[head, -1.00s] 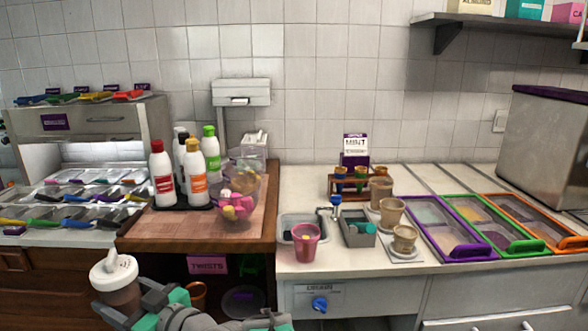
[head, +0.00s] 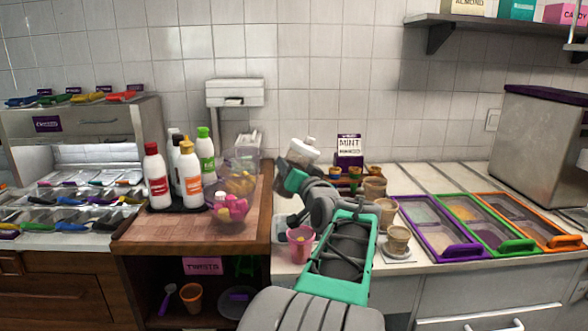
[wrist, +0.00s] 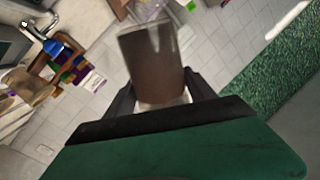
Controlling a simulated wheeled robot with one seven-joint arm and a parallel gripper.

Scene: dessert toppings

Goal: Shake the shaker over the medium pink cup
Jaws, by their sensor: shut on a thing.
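My gripper (head: 292,178) is shut on the shaker, raised above the counter. The shaker's white lid (head: 304,150) shows at the top in the head view, leaning a little; its body is mostly hidden there. In the wrist view the brown shaker body (wrist: 152,58) sits between the fingers (wrist: 160,97). The pink cup (head: 299,245) stands upright on the counter's front part, below the shaker in the picture. My arm partly covers its right side. How far the shaker is from directly over the cup, I cannot tell.
Brown cups (head: 386,213) stand right of my arm. The mint sign (head: 349,146) and a cone rack (head: 338,184) are behind. Sauce bottles (head: 191,172) and a clear bowl (head: 238,185) stand on the wooden board to the left. Topping trays (head: 430,215) lie right.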

